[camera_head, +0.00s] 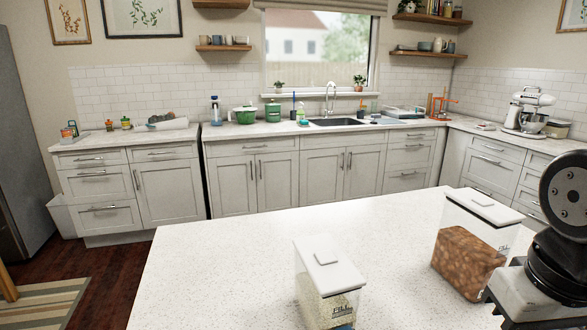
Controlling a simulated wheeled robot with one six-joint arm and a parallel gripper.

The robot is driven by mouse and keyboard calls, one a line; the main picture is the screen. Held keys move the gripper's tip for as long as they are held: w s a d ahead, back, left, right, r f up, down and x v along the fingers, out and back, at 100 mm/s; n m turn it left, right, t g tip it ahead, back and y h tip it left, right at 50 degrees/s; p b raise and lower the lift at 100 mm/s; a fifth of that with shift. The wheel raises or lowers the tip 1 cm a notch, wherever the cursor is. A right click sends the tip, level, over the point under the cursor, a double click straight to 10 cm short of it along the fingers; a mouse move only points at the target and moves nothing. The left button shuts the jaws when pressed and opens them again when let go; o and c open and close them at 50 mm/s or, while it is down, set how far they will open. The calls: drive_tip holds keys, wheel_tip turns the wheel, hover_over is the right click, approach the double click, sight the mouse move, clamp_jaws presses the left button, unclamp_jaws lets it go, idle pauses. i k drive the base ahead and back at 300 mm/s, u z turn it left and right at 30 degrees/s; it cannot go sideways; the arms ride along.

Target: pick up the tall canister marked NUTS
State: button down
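A clear canister with a white lid (470,250) stands upright on the white speckled island at the right, filled more than halfway with brown, nut-like pieces. Its small printed label seems to begin with "FILL"; I cannot read the word NUTS on it. Part of my arm is close to its right side, and I cannot tell whether they touch. A second clear canister with a white lid (326,285) stands nearer the middle, with pale grain-like contents and a similar label. Its base is cut off by the bottom edge. My gripper's fingers do not show.
The island top (225,270) is bare to the left and between the canisters. Beyond the island is a floor gap, then a back counter with a sink (337,122), a green pot (244,114) and a stand mixer (528,110). A blue bit shows at the bottom edge.

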sight(468, 248)
drive_tip(key=z, duration=1.4)
drive_tip(key=k, duration=0.7)
drive_tip(key=u, duration=0.2)
drive_tip(key=i, duration=0.3)
